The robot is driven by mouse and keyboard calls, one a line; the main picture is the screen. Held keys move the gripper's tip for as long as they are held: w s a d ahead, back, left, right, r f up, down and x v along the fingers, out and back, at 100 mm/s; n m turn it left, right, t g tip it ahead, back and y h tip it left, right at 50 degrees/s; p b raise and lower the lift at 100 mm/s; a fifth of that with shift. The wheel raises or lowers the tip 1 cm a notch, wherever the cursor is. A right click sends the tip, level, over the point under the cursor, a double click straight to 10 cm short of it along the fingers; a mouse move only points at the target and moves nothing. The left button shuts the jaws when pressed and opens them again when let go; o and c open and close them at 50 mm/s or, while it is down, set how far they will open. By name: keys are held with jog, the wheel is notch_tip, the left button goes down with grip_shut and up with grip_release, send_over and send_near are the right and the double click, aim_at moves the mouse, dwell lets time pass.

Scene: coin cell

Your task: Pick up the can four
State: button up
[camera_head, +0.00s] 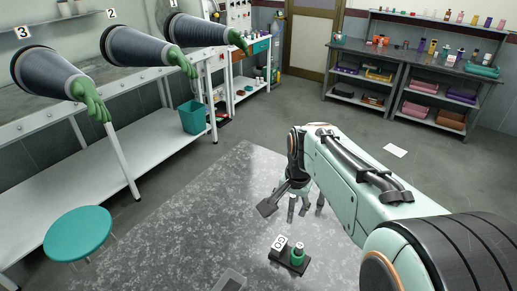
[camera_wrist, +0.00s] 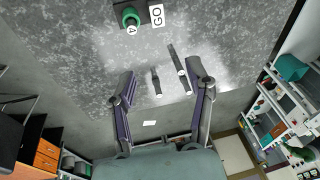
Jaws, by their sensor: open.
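Can four (camera_head: 297,256) is a small green can with a pale top, standing upright on a dark base at the front of the speckled grey table. In the wrist view, the can (camera_wrist: 131,20) shows its top marked 4, at the upper edge. A white GO card (camera_head: 279,243) stands beside it on the same base; it also shows in the wrist view (camera_wrist: 157,17). My gripper (camera_head: 300,207) is above the table, farther back than the can and apart from it. In the wrist view, my gripper (camera_wrist: 161,75) has its fingers spread and holds nothing.
Thin dark pieces (camera_wrist: 178,70) show between my fingers; I cannot tell what they are. A grey object (camera_head: 230,281) is cut off at the table's front edge. Much of the tabletop (camera_head: 190,220) is clear. A teal stool (camera_head: 78,234) stands left, with numbered glove ports (camera_head: 140,47) behind.

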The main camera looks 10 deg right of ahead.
jog(key=m+g, duration=0.1)
jog(key=g, duration=0.1)
send_over(300, 245)
jog(key=w+a, duration=0.2)
notch_tip(300, 245, down, 8)
jog(key=shift+g, duration=0.5)
jog(key=f, duration=0.3)
jog(key=s+d+f, duration=0.1)
jog(key=f, duration=0.3)
jog(key=s+d+f, duration=0.1)
jog(key=f, duration=0.2)
jog(key=shift+f, duration=1.05)
grip_shut()
